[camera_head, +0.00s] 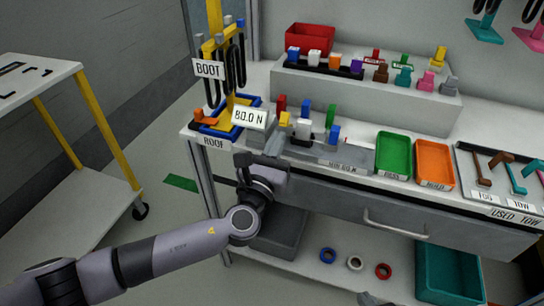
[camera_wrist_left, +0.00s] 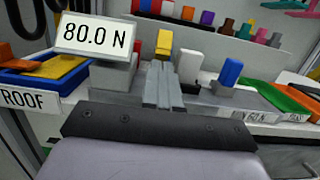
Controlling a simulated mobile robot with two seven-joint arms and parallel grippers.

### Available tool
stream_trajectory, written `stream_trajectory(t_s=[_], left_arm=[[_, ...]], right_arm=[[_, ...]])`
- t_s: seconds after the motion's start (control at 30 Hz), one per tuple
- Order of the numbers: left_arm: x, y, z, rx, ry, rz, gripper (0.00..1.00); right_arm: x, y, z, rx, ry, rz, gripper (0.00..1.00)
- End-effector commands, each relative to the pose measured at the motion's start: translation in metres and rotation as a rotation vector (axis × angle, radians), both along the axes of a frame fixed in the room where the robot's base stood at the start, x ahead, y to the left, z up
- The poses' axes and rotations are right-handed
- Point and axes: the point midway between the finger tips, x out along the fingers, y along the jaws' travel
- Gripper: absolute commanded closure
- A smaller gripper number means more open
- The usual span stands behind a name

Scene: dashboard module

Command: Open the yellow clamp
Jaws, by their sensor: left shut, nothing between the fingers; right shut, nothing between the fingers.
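The yellow clamp (camera_head: 285,118) is a small yellow block among coloured pieces at the bench's front left, beside the 80.0 N display. In the left wrist view the yellow piece (camera_wrist_left: 164,44) stands upright just beyond the fingertips. My left gripper (camera_head: 274,146) is low in front of it, fingers toward the bench. In the wrist view its two grey fingers (camera_wrist_left: 164,72) are together with nothing between them. A small gap or contact with the yellow piece cannot be told. The clamp's lower part is hidden behind the fingers. My right gripper cannot be made out.
The 80.0 N display (camera_head: 250,117) stands close left of the fingers. A white block (camera_head: 303,128) and blue block (camera_head: 334,133) stand close right. A blue tray (camera_head: 228,127) is left; green (camera_head: 393,155) and orange (camera_head: 434,163) trays are right.

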Motion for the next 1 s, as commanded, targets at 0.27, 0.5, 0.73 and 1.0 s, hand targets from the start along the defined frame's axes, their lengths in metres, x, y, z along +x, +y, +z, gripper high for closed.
stream_trajectory(t_s=[0.27, 0.5, 0.73, 1.0], left_arm=[[0.003, -0.001, 0.005, 0.000, 0.001, 0.000, 1.00], [0.003, -0.001, 0.005, 0.000, 0.003, 0.000, 1.00], [0.004, -0.001, 0.011, 0.010, 0.039, 0.001, 1.00], [0.005, -0.002, 0.013, 0.021, 0.069, 0.000, 1.00]], right_arm=[[-0.002, 0.000, -0.004, 0.001, 0.008, -0.005, 1.00], [-0.002, -0.001, -0.003, -0.001, 0.008, -0.005, 1.00], [-0.002, -0.002, 0.011, -0.004, -0.004, -0.005, 1.00], [-0.004, -0.006, 0.014, -0.014, -0.001, -0.007, 1.00]])
